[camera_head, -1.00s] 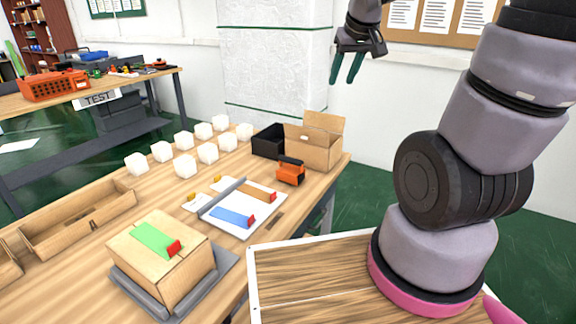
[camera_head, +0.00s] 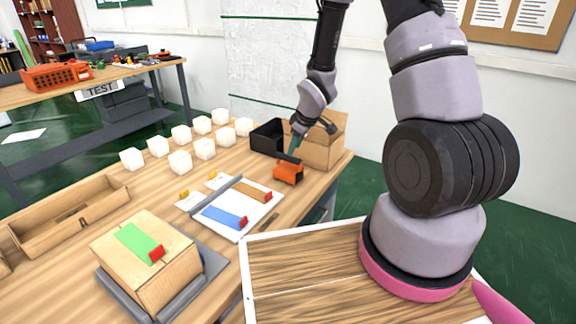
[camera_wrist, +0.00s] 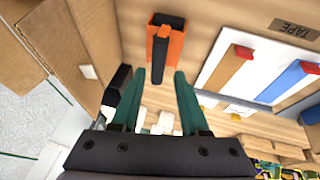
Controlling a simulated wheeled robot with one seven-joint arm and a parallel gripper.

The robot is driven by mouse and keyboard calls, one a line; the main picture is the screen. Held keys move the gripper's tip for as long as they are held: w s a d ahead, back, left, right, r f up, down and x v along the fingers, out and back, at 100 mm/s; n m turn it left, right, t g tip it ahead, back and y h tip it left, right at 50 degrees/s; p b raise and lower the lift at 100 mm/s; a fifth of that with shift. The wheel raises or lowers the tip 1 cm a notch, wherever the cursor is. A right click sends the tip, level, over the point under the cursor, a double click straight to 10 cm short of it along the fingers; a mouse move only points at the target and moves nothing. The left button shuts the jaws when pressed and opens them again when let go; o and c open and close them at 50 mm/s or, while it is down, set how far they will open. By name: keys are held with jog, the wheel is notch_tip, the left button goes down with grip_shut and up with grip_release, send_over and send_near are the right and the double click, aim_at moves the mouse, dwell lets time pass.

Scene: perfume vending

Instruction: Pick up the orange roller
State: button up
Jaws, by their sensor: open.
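The orange roller (camera_head: 288,173), orange with a black top part, stands on the wooden table just in front of the open cardboard box. In the wrist view the orange roller (camera_wrist: 164,46) lies ahead of the fingertips, with its black bar across the middle. My gripper (camera_head: 293,146) is above and just behind the roller in the head view, pointing down. In the wrist view my gripper (camera_wrist: 160,75) is open and empty, its two green fingers spread on either side of the roller's line. No contact with the roller shows.
The cardboard box (camera_head: 318,152) and a black bin (camera_head: 267,137) stand close to the gripper. A white board (camera_head: 245,222) with blue and brown strips lies in front. Several white cubes (camera_head: 205,148) stand to the left.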

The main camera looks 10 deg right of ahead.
aim_at(290, 159)
jog(key=x, duration=0.8)
jog(key=shift+d, duration=0.15)
jog(key=shift+w, duration=0.1)
grip_shut()
